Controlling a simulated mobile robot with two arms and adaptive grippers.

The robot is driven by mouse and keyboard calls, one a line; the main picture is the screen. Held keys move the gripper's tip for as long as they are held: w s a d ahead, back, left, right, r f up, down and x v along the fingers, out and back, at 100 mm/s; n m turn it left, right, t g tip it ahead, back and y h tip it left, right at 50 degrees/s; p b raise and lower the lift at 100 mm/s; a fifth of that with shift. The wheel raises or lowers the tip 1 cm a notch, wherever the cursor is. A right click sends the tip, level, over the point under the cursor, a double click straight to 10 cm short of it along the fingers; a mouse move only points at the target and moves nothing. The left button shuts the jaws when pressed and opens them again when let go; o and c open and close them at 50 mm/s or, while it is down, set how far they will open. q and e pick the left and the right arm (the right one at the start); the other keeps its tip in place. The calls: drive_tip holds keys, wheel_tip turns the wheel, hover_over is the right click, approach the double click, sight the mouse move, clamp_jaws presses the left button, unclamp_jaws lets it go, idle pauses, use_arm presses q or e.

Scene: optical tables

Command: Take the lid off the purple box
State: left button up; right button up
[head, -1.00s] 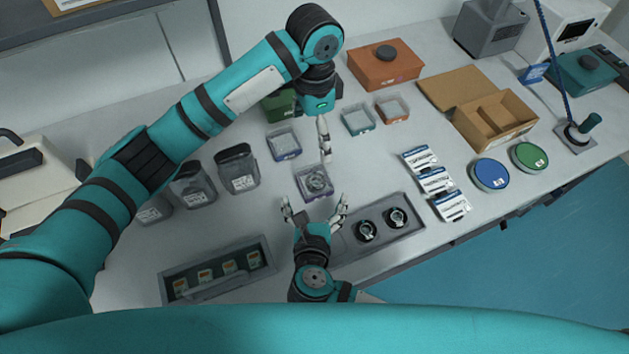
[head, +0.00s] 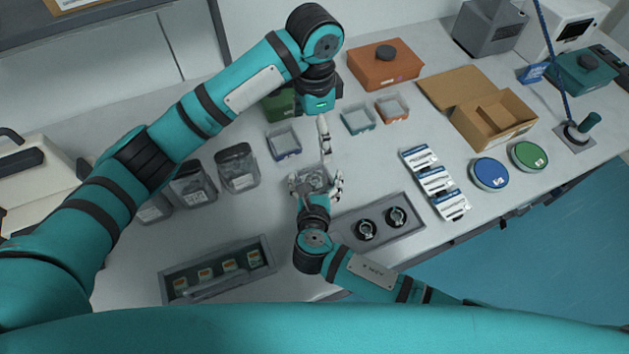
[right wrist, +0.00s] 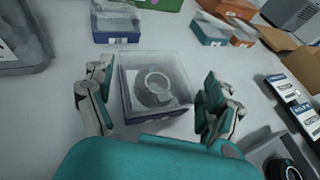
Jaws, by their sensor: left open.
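The purple box (right wrist: 157,115) has a purple base under a clear cover, with a pale ring-shaped part inside. In the head view the box (head: 314,177) is partly hidden by my right gripper. My right gripper (head: 316,186) is open, with a finger on each side of the box. In the right wrist view, gaps show between the box and the fingers of my right gripper (right wrist: 156,100). My left gripper (head: 325,148) hangs just beyond the box, pointing toward it, open and empty.
Teal (head: 358,120) and orange (head: 392,109) small boxes stand behind and right. A grey tray (head: 412,235) with two black round parts is close on the right. Dark jars (head: 236,168) stand left.

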drive_tip(key=c, duration=1.2)
use_arm(q)
drive_tip(key=h, duration=0.2)
approach(314, 176)
use_arm(e)
drive_tip(key=shift+c, duration=0.2)
use_arm(q)
drive_tip(key=shift+t, duration=0.3)
drive_tip(key=f, duration=0.3)
drive_tip(key=d+f, duration=0.1)
drive_tip(key=f, duration=0.6)
drive_tip(key=shift+d, duration=0.25)
drive_tip(key=c, duration=1.4)
drive_tip(key=shift+o, duration=0.2)
drive_tip(key=shift+r, duration=0.2)
use_arm(e)
drive_tip(key=shift+d, duration=0.1)
